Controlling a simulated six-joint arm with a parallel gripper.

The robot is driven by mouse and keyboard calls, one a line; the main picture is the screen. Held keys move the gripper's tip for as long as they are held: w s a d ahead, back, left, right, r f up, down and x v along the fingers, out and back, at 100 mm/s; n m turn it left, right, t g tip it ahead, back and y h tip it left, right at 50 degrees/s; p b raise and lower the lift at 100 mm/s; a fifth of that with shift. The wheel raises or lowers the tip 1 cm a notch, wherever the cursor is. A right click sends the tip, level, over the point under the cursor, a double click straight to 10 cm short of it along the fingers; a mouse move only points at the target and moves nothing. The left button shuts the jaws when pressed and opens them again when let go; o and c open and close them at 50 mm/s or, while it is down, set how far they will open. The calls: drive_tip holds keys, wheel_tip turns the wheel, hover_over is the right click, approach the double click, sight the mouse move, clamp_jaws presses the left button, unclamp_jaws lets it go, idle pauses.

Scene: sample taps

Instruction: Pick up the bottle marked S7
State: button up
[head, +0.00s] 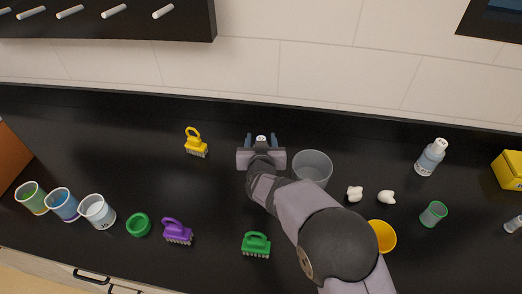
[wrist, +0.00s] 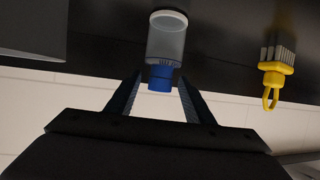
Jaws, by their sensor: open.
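A small bottle with a clear grey body and a blue end (wrist: 166,45) stands out between the fingers in the wrist view, which looks upside down. Only a little of its white part (head: 261,138) shows in the head view, between my fingertips. I read no marking on it. My gripper (head: 261,141) is open, with one dark blue finger on each side of the bottle's blue end and a gap on both sides. A second bottle with a white cap and bluish body (head: 430,158) stands at the right; its label is too small to read.
A clear cup (head: 313,168) stands close right of my gripper. A yellow brush (head: 196,147) is to the left. Purple (head: 177,232) and green (head: 256,245) brushes, several cups and two white pieces (head: 386,197) lie around. The counter left of my gripper is mostly clear.

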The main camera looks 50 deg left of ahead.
clamp_jaws()
wheel_tip(320, 180, up, 10)
drive_tip(key=shift+r, duration=0.1)
idle(0.7)
